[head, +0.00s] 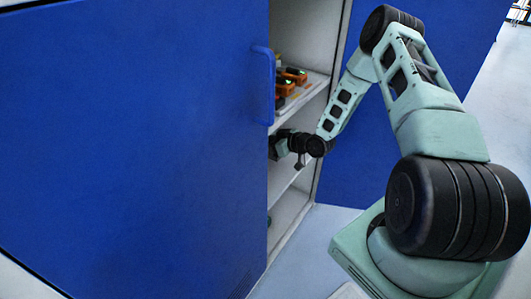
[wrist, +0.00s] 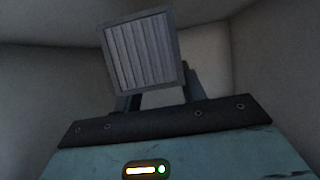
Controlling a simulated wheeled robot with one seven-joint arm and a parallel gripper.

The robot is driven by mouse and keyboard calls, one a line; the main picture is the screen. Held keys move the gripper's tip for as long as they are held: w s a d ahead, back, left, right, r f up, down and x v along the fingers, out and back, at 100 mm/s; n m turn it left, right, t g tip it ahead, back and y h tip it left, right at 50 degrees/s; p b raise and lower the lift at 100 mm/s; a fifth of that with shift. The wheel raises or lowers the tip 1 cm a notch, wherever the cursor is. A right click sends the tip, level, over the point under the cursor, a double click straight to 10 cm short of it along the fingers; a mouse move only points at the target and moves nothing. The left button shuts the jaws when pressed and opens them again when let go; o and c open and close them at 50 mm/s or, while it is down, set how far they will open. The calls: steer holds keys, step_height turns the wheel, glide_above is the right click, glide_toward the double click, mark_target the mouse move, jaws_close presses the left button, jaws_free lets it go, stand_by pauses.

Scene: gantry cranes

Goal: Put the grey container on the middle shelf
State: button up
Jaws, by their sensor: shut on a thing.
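The grey container (wrist: 140,52) shows in the wrist view as a ribbed grey square face with a plain rim, a little tilted. My gripper (wrist: 160,97) is shut on it, and the container hides most of the fingers. In the head view my gripper (head: 278,146) reaches into the cabinet just past the blue door's edge, below the shelf with orange things. The container cannot be made out there. The middle shelf (head: 284,178) shows as a pale board a little below my gripper. Whether the container touches it cannot be told.
A large blue door (head: 130,150) with a blue handle (head: 263,85) hides much of the cabinet's left side. Several orange and dark things (head: 291,78) lie on the shelf above. The cabinet's right side wall (head: 318,150) is close to my arm. Pale walls surround the gripper.

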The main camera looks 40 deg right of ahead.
steer(key=shift+f+b, duration=0.5)
steer(key=shift+f, duration=1.45)
steer(key=shift+f, duration=0.1)
steer(key=o, duration=1.1)
steer(key=shift+c, duration=0.2)
steer(key=shift+r, duration=0.2)
steer(key=p+v, duration=0.2)
steer(key=v, duration=1)
